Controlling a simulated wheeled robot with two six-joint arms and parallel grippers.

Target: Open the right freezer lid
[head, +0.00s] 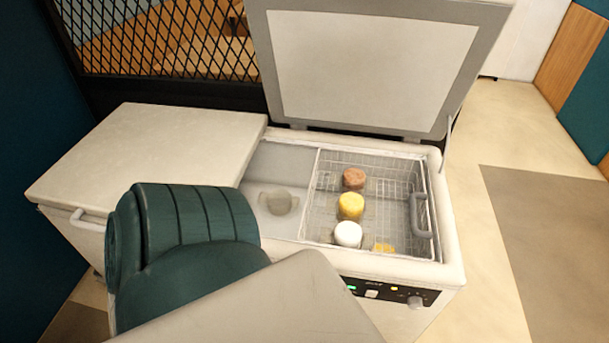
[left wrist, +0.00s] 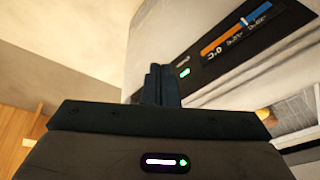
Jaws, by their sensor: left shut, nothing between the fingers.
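The freezer (head: 452,255) is a white chest. Its right lid (head: 372,65) stands raised and tilted back. Its left lid (head: 150,150) lies flat and shut, with a grey handle (head: 88,220) at its front left. The right compartment is exposed. My left gripper shows in the left wrist view (left wrist: 161,84); its dark fingers are together and empty, in front of the freezer's front panel (left wrist: 232,42). I cannot tell whether they touch it. My left arm hides part of the freezer's front in the head view. My right gripper is in neither view.
Inside the compartment, a wire basket (head: 400,177) holds a brown tub (head: 353,178), a yellow tub (head: 350,206) and a white tub (head: 347,234). A mesh partition (head: 170,42) stands behind the freezer. Floor at the right is clear.

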